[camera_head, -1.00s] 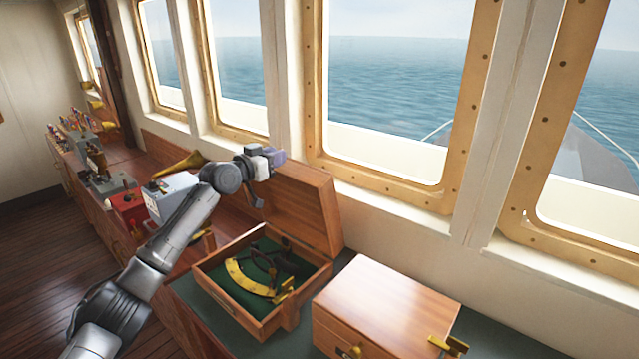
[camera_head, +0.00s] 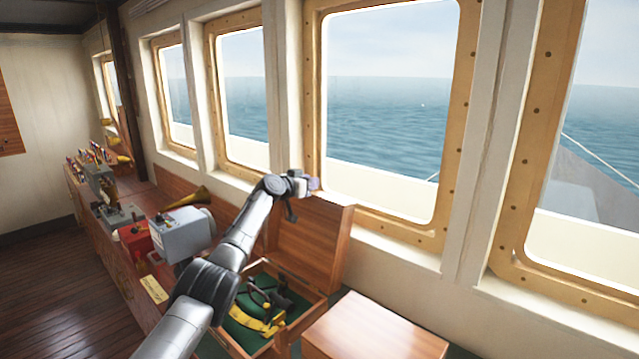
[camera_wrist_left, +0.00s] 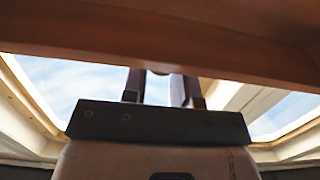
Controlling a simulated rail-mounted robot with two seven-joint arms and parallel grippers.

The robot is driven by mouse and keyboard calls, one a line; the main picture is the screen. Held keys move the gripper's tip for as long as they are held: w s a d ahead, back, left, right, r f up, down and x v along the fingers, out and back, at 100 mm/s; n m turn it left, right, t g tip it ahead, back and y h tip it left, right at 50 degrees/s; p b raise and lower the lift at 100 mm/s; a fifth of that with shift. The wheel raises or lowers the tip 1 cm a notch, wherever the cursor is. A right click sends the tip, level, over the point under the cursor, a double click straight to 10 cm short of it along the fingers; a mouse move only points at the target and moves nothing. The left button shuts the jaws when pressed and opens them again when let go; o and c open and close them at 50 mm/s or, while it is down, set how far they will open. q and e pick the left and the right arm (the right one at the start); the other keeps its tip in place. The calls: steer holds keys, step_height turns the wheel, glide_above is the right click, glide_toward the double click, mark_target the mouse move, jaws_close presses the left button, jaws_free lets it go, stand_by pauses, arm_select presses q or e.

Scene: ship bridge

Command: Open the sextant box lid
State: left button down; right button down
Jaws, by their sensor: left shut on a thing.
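The sextant box (camera_head: 236,340) stands on the counter with its wooden lid (camera_head: 318,245) raised, standing roughly upright at the back near the window wall. A brass sextant (camera_head: 268,326) lies on the green lining inside, partly hidden by my left arm. My left gripper (camera_head: 308,184) is at the top edge of the lid, at its left part, and is shut on it. In the left wrist view the fingers (camera_wrist_left: 163,86) reach up to the wooden lid edge (camera_wrist_left: 170,45), which hides their tips. My right gripper is not in view.
A closed wooden box (camera_head: 375,332) sits right of the sextant box. Windows (camera_head: 390,110) run close behind the lid.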

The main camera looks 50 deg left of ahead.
arm_select(q)
steer(key=shift+w+r, duration=0.3)
steer(key=shift+r, duration=0.05)
steer(key=shift+d, duration=0.1)
steer(key=c, duration=1.3)
jaws_free()
steer(key=shift+o, duration=0.8)
steer(key=shift+w, duration=0.2)
steer(key=shift+o, duration=1.2)
steer(key=shift+s+f, duration=0.1)
steer(key=shift+f, duration=0.1)
